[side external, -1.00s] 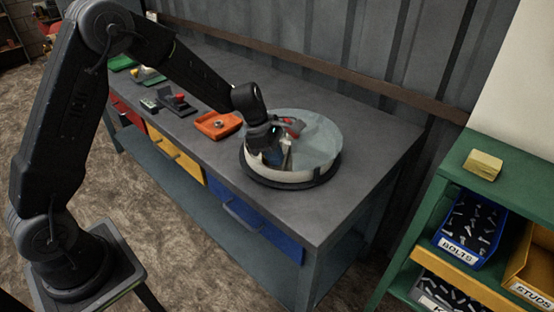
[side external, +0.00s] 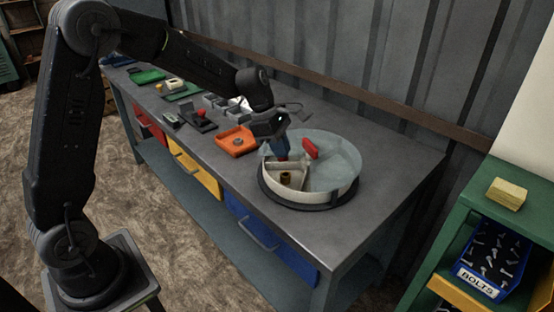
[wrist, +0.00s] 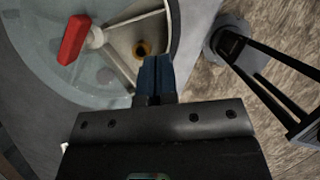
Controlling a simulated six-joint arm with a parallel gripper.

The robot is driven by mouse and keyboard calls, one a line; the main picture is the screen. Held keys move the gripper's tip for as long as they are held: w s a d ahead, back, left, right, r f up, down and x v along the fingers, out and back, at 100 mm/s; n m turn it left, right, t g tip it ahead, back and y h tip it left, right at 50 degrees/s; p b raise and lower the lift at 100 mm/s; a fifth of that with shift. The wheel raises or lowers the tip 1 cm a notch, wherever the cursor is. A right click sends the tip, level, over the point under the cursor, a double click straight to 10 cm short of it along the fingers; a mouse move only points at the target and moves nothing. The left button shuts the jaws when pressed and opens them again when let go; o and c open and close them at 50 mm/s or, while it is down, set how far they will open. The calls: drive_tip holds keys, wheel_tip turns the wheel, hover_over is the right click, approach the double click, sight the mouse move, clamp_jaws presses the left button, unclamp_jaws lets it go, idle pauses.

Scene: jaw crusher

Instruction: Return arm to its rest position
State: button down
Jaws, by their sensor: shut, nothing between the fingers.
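My gripper (side external: 279,150) is shut and empty, with its blue fingers just above the left rim of a round tray. In the wrist view, the shut fingertips (wrist: 155,62) show in front of the tray's edge. The round tray (side external: 330,194) has a pale wall, a clear cover and a dark base ring. A red handle (side external: 310,148) stands on the cover, and shows also in the wrist view (wrist: 74,40). A small brass part (side external: 285,178) lies in the uncovered compartment, and shows also in the wrist view (wrist: 142,48).
The tray stands on a grey workbench (side external: 385,165). An orange tray (side external: 236,141) and a dark fixture with a red knob (side external: 200,118) stand to its left. A green shelf (side external: 468,205) with a bolts bin (side external: 494,258) is at right. The bench's right end is clear.

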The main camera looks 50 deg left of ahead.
drive_tip(key=s+r+m+t+y, duration=0.1)
drive_tip(key=s+r+m, duration=0.2)
drive_tip(key=s+m, duration=0.4)
drive_tip(key=s+d+r+m+t+y, duration=0.1)
drive_tip(key=s+r+m, duration=0.3)
drive_tip(key=s+m, duration=0.4)
drive_tip(key=s+d+r+m+t+y, duration=0.1)
drive_tip(key=s+r+m, duration=0.2)
drive_tip(key=s+m, duration=0.5)
drive_tip(key=s, duration=0.3)
drive_tip(key=shift+r+y, duration=0.3)
drive_tip(key=shift+y, duration=0.1)
